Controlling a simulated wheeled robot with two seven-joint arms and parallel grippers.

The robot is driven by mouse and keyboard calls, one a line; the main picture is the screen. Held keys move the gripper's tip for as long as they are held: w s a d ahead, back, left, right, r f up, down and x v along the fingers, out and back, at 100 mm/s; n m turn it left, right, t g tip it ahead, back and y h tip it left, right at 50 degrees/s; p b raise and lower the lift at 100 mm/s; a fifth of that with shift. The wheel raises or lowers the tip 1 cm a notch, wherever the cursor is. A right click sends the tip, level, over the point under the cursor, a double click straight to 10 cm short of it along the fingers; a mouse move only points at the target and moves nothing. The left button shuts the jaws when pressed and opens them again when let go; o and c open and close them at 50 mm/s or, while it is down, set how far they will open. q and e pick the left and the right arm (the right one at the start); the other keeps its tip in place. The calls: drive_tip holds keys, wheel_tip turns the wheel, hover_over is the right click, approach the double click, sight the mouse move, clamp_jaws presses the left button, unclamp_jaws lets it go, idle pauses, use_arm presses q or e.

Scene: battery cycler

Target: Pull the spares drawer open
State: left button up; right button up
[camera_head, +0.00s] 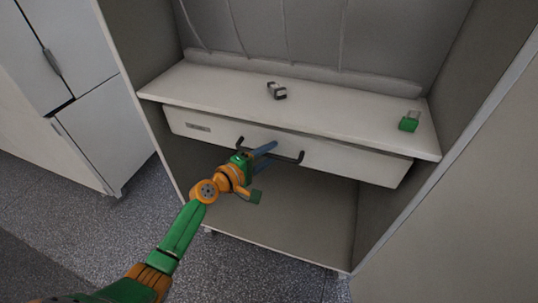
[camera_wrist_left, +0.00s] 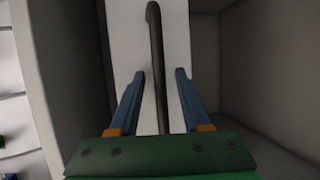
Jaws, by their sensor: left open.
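The spares drawer (camera_head: 340,158) has a wide white front with a small label at its left end, just under the shelf edge. Its black bar handle (camera_head: 285,157) runs across the front. My left gripper (camera_head: 264,157) is at the handle's middle, partly covering it. In the left wrist view, the handle (camera_wrist_left: 154,40) stands upright in the picture and runs down between the two blue fingers of my left gripper (camera_wrist_left: 160,73). The fingers are open, with gaps on both sides of the bar. The drawer front (camera_wrist_left: 124,40) shows behind it. My right gripper is in neither view.
On the white shelf (camera_head: 340,114) above the drawer lie a small dark-and-grey block (camera_head: 277,91) and a green block with a pale top (camera_head: 409,122). Cabinet walls stand on both sides. The compartment below the drawer (camera_head: 310,210) looks empty. A white cupboard (camera_head: 95,120) stands at left.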

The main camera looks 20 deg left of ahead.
use_arm(q)
clamp_jaws()
idle(1.3)
